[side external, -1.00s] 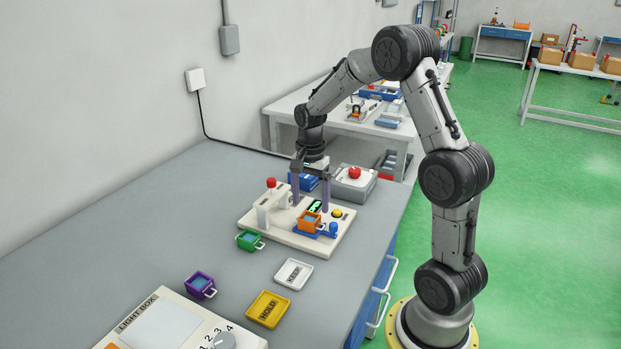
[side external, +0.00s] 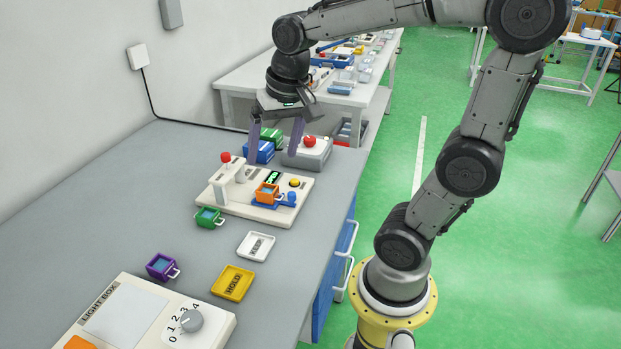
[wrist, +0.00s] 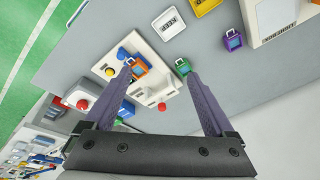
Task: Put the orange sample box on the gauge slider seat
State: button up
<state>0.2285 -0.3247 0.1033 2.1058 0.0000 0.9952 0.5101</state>
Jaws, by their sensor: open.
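The orange sample box (side external: 267,193), with a blue top and a handle, sits upright on the blue gauge slider seat (side external: 284,204) at the front right of the cream gauge base (side external: 234,203). A blue knob (side external: 292,197) stands beside it. In the wrist view, the orange box (wrist: 139,70) shows beside the left fingertip, which partly covers it. My gripper (side external: 272,157) is wide open and empty, its fingers pointing down, above the back of the gauge base and apart from the box.
A red-topped lever (side external: 226,158) stands on the gauge base. Behind are a blue box (side external: 259,152) and a grey unit with a red button (side external: 309,142). In front are a green box (side external: 208,217), white KEEP tray (side external: 256,246), yellow HOLD tray (side external: 233,283) and purple box (side external: 161,266).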

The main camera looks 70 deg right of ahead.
jog(key=s+a+f+n+t, duration=0.1)
jog(key=s+a+n+t, duration=0.1)
jog(key=s+a+n, duration=0.4)
jog(key=s+n, duration=0.2)
jog(key=s, duration=0.2)
jog(key=shift+f+t+y, duration=0.25)
jog(key=shift+t+y, duration=0.05)
